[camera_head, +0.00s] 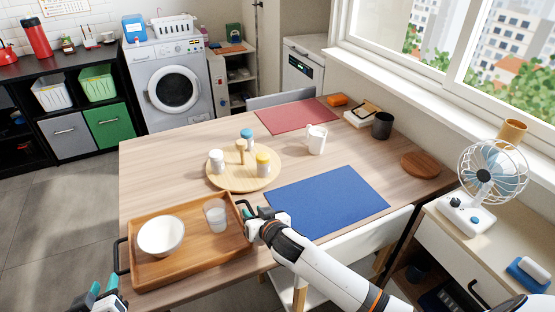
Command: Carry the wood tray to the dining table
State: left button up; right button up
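The wood tray (190,272) lies on the dining table (160,150) at its near left corner, its left end close to the table edge. It holds a white bowl (161,236) and a clear glass (216,215). The tray has black handles at its left (119,256) and right ends. My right gripper (250,214) is at the right handle; whether it touches or grips it is hard to see. My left gripper (101,289) is at the bottom left, off the table and apart from the left handle, its teal fingertips spread and empty.
A round board (225,183) with shakers and a mill stands behind the tray. A blue placemat (325,202), white mug (317,139) and red placemat (297,116) lie beyond. A white chair (340,250) stands at the near side under my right arm.

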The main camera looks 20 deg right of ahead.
jog(key=v, duration=1)
jog(key=shift+s+r, duration=0.1)
